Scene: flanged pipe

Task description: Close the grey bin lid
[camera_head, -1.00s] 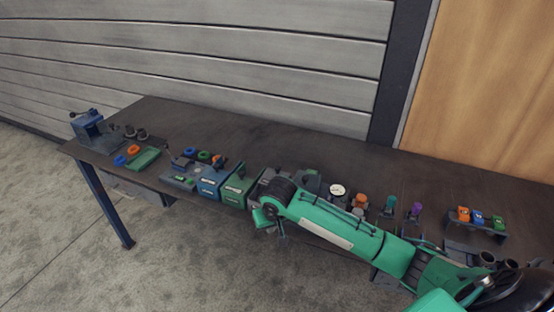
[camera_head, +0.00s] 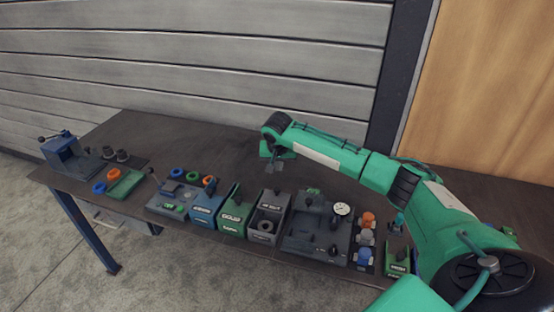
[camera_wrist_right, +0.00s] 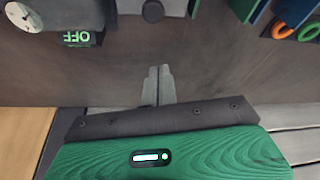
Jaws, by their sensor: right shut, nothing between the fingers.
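The grey bin (camera_head: 265,226) stands on the bench in a row with the blue and green bins. Its lid (camera_head: 272,199) stands up at the back, and a dark round part shows inside the bin. My right gripper (camera_head: 281,164) is shut and empty, behind the grey bin and above the bench. In the right wrist view, the shut fingers (camera_wrist_right: 160,84) point at bare bench, with part of the grey bin (camera_wrist_right: 175,8) at the top edge, apart from them. My left gripper is not in view.
The green bin (camera_head: 233,221) and blue bin (camera_head: 205,212) stand left of the grey bin. A dark fixture with a dial gauge (camera_head: 342,208) stands to its right. The bench (camera_head: 215,142) behind the bins is mostly clear up to the slatted wall.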

